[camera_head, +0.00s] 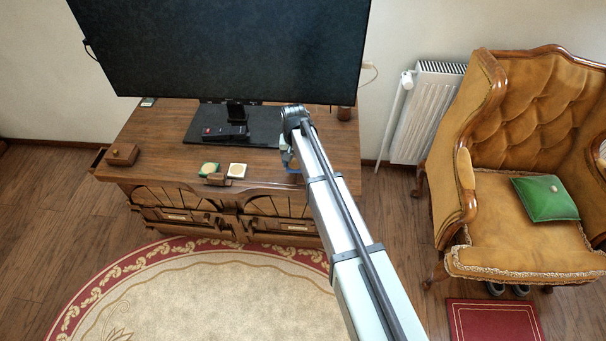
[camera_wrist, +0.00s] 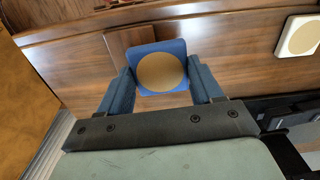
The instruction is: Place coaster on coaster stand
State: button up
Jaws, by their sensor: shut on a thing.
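My gripper (camera_wrist: 160,84) is shut on a blue square coaster with a tan round centre (camera_wrist: 160,58); its fingers press on two opposite sides. In the head view my gripper (camera_head: 291,160) is over the right part of the wooden cabinet, and my arm hides most of it and the coaster. A white coaster (camera_head: 237,171) lies on the cabinet top to its left, and also shows at the right of the wrist view (camera_wrist: 299,37). A green coaster (camera_head: 209,168) lies left of that. A flat brown wooden piece (camera_wrist: 124,42) is partly behind the held coaster; I cannot tell whether it is the stand.
A small brown block (camera_head: 217,180) sits at the cabinet's front edge by the coasters. A wooden box (camera_head: 122,154) stands at the left. A television (camera_head: 220,48) and dark remote (camera_head: 225,132) are behind. An armchair (camera_head: 530,150) and radiator (camera_head: 428,110) stand right.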

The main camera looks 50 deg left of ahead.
jog(key=w+d+f, duration=0.2)
jog(key=d, duration=0.1)
jog(key=shift+w, duration=0.4)
jog(key=shift+w+f+m, duration=0.1)
jog(key=shift+f+m, duration=0.2)
jog(key=shift+f, duration=1.1)
jog(key=shift+f, duration=0.15)
jog(key=o, duration=1)
jog(key=shift+o, duration=0.2)
notch_tip(320, 180, up, 12)
